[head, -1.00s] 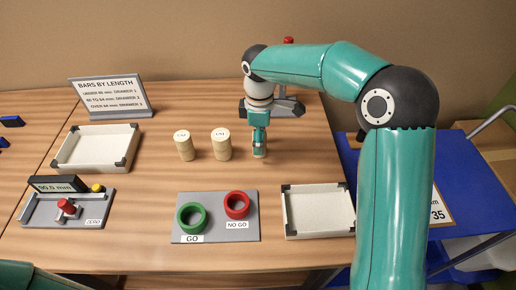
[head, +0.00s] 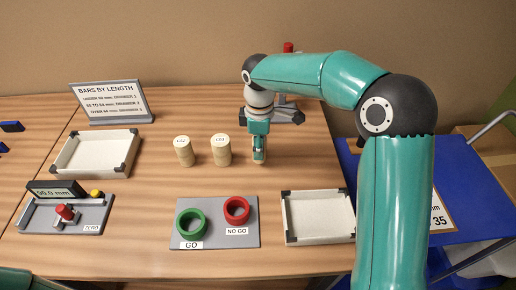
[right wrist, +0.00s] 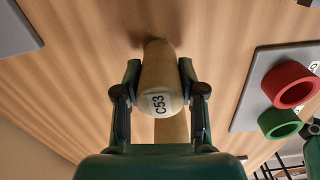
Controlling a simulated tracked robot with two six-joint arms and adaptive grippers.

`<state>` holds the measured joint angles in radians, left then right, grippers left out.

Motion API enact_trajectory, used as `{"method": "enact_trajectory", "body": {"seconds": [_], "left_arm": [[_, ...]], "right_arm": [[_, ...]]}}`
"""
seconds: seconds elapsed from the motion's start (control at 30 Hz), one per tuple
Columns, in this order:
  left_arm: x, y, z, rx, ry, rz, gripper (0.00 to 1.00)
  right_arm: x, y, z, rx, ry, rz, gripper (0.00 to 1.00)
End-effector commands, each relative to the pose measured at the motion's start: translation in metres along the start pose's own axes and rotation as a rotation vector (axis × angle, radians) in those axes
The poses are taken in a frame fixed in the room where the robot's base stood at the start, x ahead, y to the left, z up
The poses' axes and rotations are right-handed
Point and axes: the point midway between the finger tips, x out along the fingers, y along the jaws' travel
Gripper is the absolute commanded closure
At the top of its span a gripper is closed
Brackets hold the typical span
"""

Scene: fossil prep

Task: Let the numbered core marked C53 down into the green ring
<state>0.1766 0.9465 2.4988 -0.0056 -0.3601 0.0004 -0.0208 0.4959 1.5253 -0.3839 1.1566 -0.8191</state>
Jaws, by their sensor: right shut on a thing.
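The numbered core marked C53 (right wrist: 160,82) is a pale cylinder, its label facing the camera in the right wrist view. My right gripper (right wrist: 160,92) is shut on it, one finger on each side. In the head view my right gripper (head: 259,151) is right of the two standing cores, and its fingers hide most of the held core. I cannot tell whether the core touches the table. The green ring (head: 180,230) is on the grey GO / NO GO plate (head: 215,213), nearer the front and left of the gripper. It also shows in the right wrist view (right wrist: 268,124).
The red ring (head: 236,221) is on the same plate, beside the green one. Two more cores (head: 184,154) (head: 221,153) stand on the table. White trays (head: 319,218) (head: 95,155), a measuring gauge (head: 66,213) and a sign (head: 111,101) are around. Wood between gripper and plate is clear.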

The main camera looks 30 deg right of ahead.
Motion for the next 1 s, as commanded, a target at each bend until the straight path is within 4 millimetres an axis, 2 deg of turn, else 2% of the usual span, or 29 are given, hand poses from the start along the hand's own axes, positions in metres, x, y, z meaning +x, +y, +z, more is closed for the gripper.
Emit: {"method": "enact_trajectory", "body": {"seconds": [0.17,0.8,1.0], "left_arm": [[-0.005,0.002,0.000,0.000,0.000,0.000,0.60],[-0.047,0.017,0.000,0.000,0.000,0.000,0.60],[-0.049,0.018,0.000,0.000,0.000,0.000,0.60]], "right_arm": [[-0.007,0.000,0.000,0.001,0.001,0.002,1.00],[-0.058,0.000,0.001,0.002,0.001,0.001,1.00],[-0.061,0.000,0.001,0.001,0.001,0.001,1.00]]}}
